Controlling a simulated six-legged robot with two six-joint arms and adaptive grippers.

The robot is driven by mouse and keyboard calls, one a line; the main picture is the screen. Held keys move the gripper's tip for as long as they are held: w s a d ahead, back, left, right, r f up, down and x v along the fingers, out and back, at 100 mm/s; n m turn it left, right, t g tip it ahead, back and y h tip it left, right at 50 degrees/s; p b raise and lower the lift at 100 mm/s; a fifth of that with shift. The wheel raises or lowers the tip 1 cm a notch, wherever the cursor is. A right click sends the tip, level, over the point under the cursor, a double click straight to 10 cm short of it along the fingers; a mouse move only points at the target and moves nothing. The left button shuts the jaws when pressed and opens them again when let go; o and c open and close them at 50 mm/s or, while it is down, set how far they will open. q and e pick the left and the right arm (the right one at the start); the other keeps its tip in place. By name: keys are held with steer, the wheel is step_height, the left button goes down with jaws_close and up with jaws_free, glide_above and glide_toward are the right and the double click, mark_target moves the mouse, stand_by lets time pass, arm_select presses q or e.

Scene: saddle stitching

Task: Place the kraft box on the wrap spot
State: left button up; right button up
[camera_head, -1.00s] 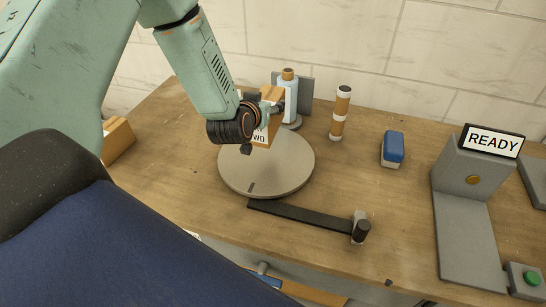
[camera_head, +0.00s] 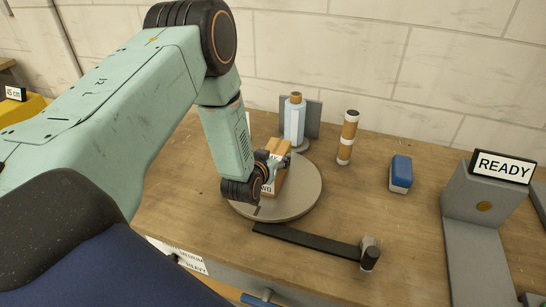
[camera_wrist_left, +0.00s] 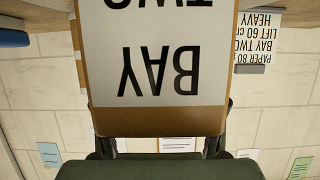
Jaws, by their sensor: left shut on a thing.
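The kraft box (camera_head: 284,181) is a brown carton with a white label, over the round grey disc (camera_head: 306,204) on the wooden table. I cannot tell whether its underside touches the disc. My left gripper (camera_head: 276,165) is shut on the box, and its wrist hides part of it. In the left wrist view the box (camera_wrist_left: 155,120) fills the middle, its label reading "BAY TWO" upside down. No separate mark for the wrap spot can be made out. My right gripper is not in view.
A pale blue bottle (camera_head: 294,122) stands just behind the disc, with a brown-and-white cylinder (camera_head: 347,138) to its right. A grey stand (camera_head: 480,205) bears a "READY" sign.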

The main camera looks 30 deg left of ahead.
arm_select(q)
steer(key=shift+w+d, duration=0.1)
steer(key=shift+w, duration=0.1)
steer(key=shift+s, duration=0.15)
steer(key=o, duration=1.5)
steer(key=shift+s+a, duration=0.25)
steer(key=shift+s, duration=0.05)
steer(key=shift+c, duration=0.2)
steer(key=shift+o, duration=1.1)
steer(key=shift+w+d+f, duration=0.1)
steer(key=shift+w+d, duration=0.15)
steer(key=shift+w, duration=0.05)
steer(key=shift+s+a, duration=0.15)
steer(key=shift+s+r, duration=0.3)
steer(key=v, duration=1.1)
steer(key=shift+d, duration=0.25)
steer(key=shift+s+a, duration=0.1)
steer(key=shift+s, duration=0.05)
